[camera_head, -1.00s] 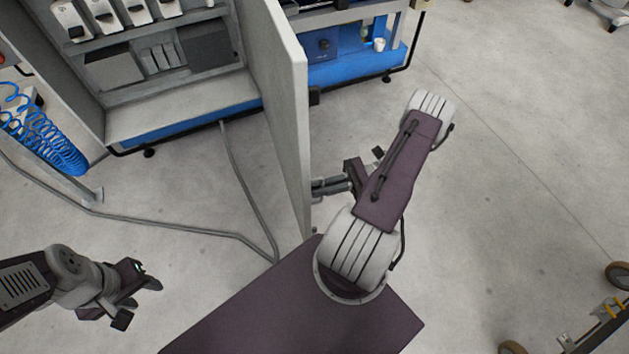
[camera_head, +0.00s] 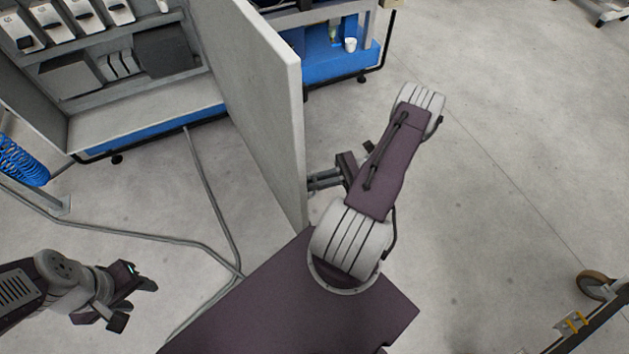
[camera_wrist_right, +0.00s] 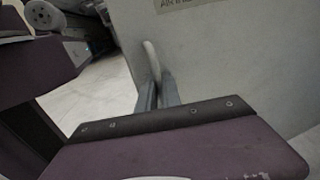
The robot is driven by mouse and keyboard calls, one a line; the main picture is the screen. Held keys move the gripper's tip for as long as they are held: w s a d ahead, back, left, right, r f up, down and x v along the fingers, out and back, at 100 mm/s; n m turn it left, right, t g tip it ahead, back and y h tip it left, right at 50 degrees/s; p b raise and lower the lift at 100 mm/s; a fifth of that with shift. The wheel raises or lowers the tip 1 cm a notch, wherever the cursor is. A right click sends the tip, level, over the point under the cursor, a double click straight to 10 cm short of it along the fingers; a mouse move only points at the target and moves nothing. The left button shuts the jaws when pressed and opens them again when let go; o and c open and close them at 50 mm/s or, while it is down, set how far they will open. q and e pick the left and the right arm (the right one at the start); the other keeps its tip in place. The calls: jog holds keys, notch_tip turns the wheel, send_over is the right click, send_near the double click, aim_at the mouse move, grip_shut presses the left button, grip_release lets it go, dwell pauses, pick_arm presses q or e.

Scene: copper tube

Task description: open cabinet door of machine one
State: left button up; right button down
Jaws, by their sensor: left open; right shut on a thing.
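The cabinet door (camera_head: 265,95) is a grey panel standing open from the machine cabinet (camera_head: 150,108), whose shelves and inside are exposed. The door also fills the right of the right wrist view (camera_wrist_right: 235,65). My right gripper (camera_head: 318,180) is at the outer face of the door, near its free edge, partly hidden by my arm. In the right wrist view its fingers (camera_wrist_right: 159,92) are closed on a pale upright handle (camera_wrist_right: 151,60). My left gripper (camera_head: 150,288) is open and empty, above the floor at lower left, away from the door.
A blue-based bench (camera_head: 340,68) with a white cup (camera_head: 350,44) stands behind the door. A hose (camera_head: 205,195) runs over the floor at left, near a blue coiled hose (camera_head: 22,163). A wheeled cart (camera_head: 585,320) is at lower right. Floor right of my arm is clear.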

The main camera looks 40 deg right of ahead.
jog(key=shift+f, duration=0.1)
jog(key=c, duration=1.5)
grip_release()
jog(key=v, duration=0.9)
